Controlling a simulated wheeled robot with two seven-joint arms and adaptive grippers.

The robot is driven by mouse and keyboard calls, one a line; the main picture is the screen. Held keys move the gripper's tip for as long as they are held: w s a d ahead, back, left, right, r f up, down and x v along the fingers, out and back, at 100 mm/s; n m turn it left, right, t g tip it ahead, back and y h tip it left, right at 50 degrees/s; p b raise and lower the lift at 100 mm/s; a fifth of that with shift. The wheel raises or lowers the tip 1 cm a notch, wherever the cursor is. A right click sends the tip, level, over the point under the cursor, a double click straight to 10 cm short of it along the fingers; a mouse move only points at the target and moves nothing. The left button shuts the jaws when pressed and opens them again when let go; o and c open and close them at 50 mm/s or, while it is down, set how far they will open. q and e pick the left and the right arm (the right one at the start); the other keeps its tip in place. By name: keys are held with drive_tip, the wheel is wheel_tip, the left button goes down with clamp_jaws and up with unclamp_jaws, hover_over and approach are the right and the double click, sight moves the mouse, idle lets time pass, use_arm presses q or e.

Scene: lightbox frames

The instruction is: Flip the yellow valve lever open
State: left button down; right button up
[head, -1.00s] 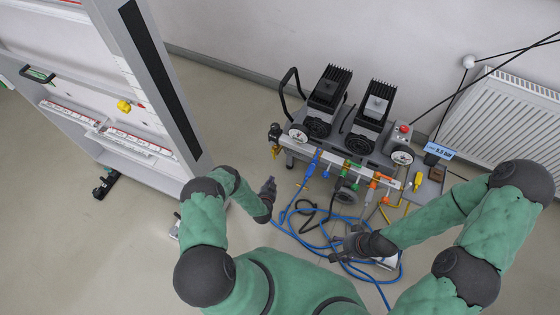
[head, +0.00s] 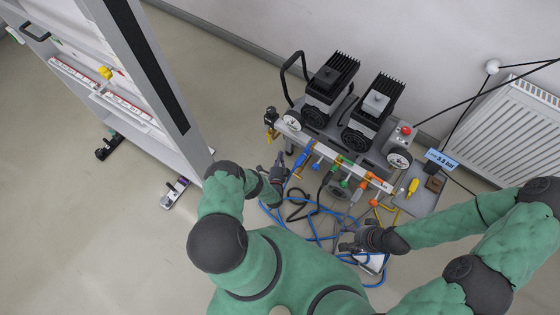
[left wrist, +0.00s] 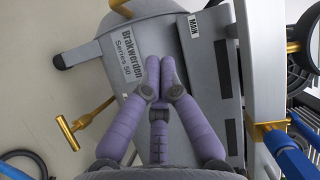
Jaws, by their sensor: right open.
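A small yellow lever (head: 272,132) hangs below the black fitting at the left end of the compressor's silver manifold (head: 340,165). Another yellow handle (head: 412,187) is at the manifold's right end. My left gripper (head: 282,162) is just in front of the manifold's left part, below and right of the left lever. In the left wrist view its purple fingertips (left wrist: 162,66) are together with nothing visible between them, over a grey box labelled Brakwerden Series 50. A gold T-shaped handle (left wrist: 72,132) stands apart to their left. My right gripper (head: 358,241) is open, low near the hoses.
Blue hoses (head: 320,238) lie looped on the floor around the grippers. A blue lever (left wrist: 290,150) and gold fittings sit right of the left fingers. The grey panel frame (head: 150,80) stands at the left, the radiator (head: 520,125) at the right.

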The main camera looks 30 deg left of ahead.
sight(269, 139)
use_arm(q)
drive_tip(key=w+a+f+b, duration=0.1)
drive_tip(key=w+a+b, duration=0.1)
drive_tip(key=w+a, duration=0.2)
drive_tip(key=shift+w+a+b, duration=0.2)
drive_tip(key=shift+a+b, duration=0.2)
drive_tip(key=shift+a, duration=0.65)
use_arm(e)
wheel_tip(269, 139, down, 3)
drive_tip(key=shift+f, duration=0.1)
use_arm(q)
drive_tip(key=shift+s, duration=0.1)
